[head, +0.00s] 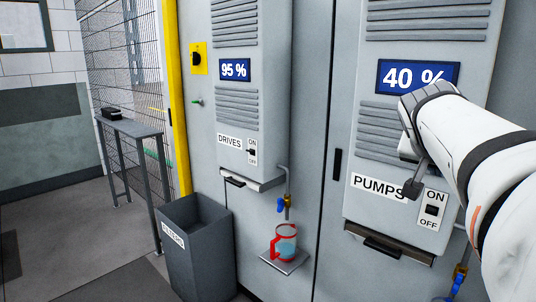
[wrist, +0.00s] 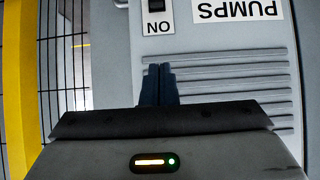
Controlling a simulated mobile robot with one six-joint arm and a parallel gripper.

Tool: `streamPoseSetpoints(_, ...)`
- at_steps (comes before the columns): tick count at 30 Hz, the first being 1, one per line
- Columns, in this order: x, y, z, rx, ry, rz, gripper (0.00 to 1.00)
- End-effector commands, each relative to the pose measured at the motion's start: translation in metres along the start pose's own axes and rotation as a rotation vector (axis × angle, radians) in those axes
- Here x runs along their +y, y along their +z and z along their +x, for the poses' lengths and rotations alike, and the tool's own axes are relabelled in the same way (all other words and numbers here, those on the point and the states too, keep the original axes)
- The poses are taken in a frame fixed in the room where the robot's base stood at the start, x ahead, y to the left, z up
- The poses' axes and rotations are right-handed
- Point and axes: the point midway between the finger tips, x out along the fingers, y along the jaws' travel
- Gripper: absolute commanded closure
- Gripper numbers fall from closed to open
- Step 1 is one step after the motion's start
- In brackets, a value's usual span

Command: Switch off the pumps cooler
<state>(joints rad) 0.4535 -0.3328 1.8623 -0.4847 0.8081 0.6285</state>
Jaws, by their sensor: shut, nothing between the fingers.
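The pumps cooler (head: 423,120) is a grey louvred unit on the right cabinet door, with a blue display (head: 417,77) reading 40 %. Its PUMPS label (head: 375,187) sits left of a small black switch (head: 432,211) between ON above and OFF below. I cannot tell the switch's position. My gripper (head: 411,189) is shut and empty, its tip up and left of the switch, overlapping the label's right end. In the wrist view the picture is upside down: the shut fingers (wrist: 159,82) point toward the ON mark and the switch (wrist: 156,6), apart from them in the picture.
A similar drives cooler (head: 236,102) reading 95 % hangs to the left, with its own switch (head: 251,152). Below are a red-framed jug (head: 285,243) on a small shelf, a grey bin (head: 197,250) and a tap (head: 458,280). A narrow table (head: 134,128) stands at the left.

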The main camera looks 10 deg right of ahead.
Motion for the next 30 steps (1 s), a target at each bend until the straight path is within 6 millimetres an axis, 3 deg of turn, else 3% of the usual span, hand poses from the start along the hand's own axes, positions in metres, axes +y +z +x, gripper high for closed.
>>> streamPoseSetpoints(5, -0.001, 0.003, 0.001, -0.006, -0.003, -0.005, 1.0)
streamPoseSetpoints(8, -0.016, 0.031, 0.006, -0.061, -0.037, -0.061, 1.0)
streamPoseSetpoints(11, -0.045, 0.096, 0.011, -0.187, -0.116, -0.193, 1.0)
streamPoseSetpoints(15, -0.077, 0.217, 0.004, -0.401, -0.265, -0.439, 1.0)
streamPoseSetpoints(18, -0.084, 0.291, -0.009, -0.529, -0.36, -0.592, 1.0)
streamPoseSetpoints(21, -0.081, 0.344, -0.021, -0.618, -0.429, -0.703, 1.0)
streamPoseSetpoints(24, -0.077, 0.371, -0.028, -0.667, -0.468, -0.762, 1.0)
streamPoseSetpoints(30, -0.076, 0.379, -0.03, -0.681, -0.48, -0.78, 1.0)
